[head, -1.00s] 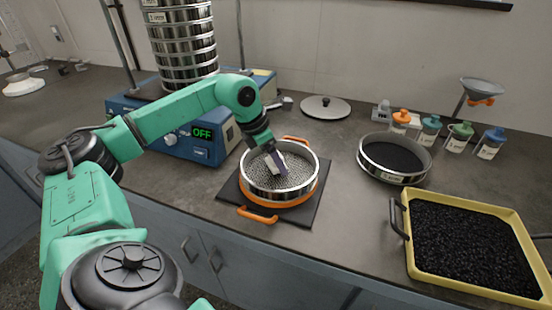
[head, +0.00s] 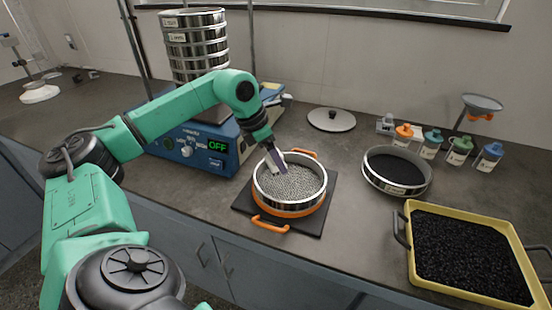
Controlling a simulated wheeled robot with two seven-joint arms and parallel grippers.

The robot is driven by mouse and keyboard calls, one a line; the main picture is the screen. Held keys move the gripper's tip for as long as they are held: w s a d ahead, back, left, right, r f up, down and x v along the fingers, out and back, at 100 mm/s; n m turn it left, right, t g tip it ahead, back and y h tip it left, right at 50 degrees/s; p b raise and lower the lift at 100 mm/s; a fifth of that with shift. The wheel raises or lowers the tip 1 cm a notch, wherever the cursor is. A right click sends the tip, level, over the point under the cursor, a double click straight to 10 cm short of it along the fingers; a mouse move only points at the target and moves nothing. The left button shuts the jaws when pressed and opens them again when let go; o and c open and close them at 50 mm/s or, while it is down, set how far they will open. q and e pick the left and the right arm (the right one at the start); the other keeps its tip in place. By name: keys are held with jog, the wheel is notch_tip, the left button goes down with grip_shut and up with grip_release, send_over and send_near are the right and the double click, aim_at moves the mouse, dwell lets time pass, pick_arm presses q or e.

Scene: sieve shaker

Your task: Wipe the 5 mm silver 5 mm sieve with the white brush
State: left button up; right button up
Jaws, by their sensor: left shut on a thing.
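A silver sieve (head: 290,206) with a coarse mesh sits in an orange-handled holder (head: 270,224) on a dark square mat (head: 315,222). My left gripper (head: 274,160) reaches down over the left back part of the sieve. It is shut on the white brush (head: 281,162), which is mostly hidden by the gripper. The brush is inside or just above the rim; I cannot tell whether it touches the mesh. My right gripper is not in view.
A sieve shaker (head: 200,150) reading OFF, with a sieve stack (head: 196,45), stands behind my left arm. A lid (head: 331,120) lies at the back. To the right are a sieve of black material (head: 398,188), several bottles (head: 458,150) and a yellow tray (head: 408,245).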

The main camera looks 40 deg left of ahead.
pick_arm(q)
jog(key=shift+r+p, duration=0.4)
jog(key=shift+r, duration=0.45)
